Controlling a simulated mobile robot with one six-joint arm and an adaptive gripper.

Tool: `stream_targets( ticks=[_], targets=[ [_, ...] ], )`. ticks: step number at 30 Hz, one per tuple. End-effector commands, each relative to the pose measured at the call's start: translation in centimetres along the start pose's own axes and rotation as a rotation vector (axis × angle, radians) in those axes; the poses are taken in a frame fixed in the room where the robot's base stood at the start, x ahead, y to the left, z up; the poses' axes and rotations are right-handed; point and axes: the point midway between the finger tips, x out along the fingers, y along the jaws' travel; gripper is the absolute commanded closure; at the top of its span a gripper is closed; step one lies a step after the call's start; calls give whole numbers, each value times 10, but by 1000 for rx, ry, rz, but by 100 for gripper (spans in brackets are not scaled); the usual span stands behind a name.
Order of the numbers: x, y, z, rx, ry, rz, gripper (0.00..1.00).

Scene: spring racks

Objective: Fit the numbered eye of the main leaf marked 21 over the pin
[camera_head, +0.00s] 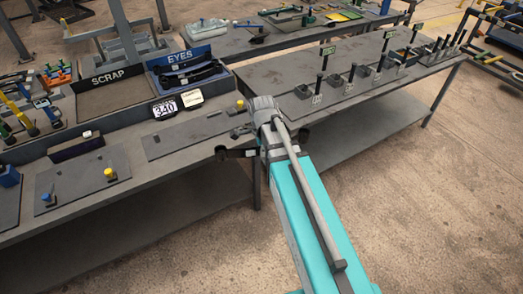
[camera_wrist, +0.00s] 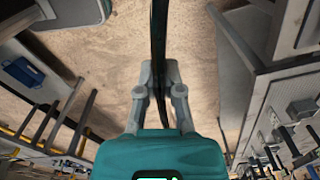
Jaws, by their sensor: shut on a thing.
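My gripper (camera_wrist: 159,72) is shut on a long dark bar, the leaf (camera_wrist: 159,25), which runs up out of the wrist view between the fingers. In the head view the leaf (camera_head: 236,153) sticks out to the left of my wrist, in front of the bench edge; my arm hides its middle. No number can be read on it. A dark plate (camera_head: 190,138) on the bench has a yellow-topped pin (camera_head: 240,104) at its right end. Another plate (camera_head: 85,190) farther left bears a yellow-topped pin (camera_head: 110,173). I cannot tell which pin is the task's.
The EYES tray (camera_head: 182,58) holds dark leaves behind the plate, next to the SCRAP tray (camera_head: 110,92). A white 340 card (camera_head: 165,107) stands in front. The right bench (camera_head: 275,75) carries upright posts in blocks. Floor (camera_head: 420,190) is clear to the right.

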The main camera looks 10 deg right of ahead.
Motion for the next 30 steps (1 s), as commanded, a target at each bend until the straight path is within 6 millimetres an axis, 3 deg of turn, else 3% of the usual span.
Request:
stream_targets(
  ticks=[30],
  targets=[
    [0, 0, 9, -14, 0, 0, 100]
  ],
)
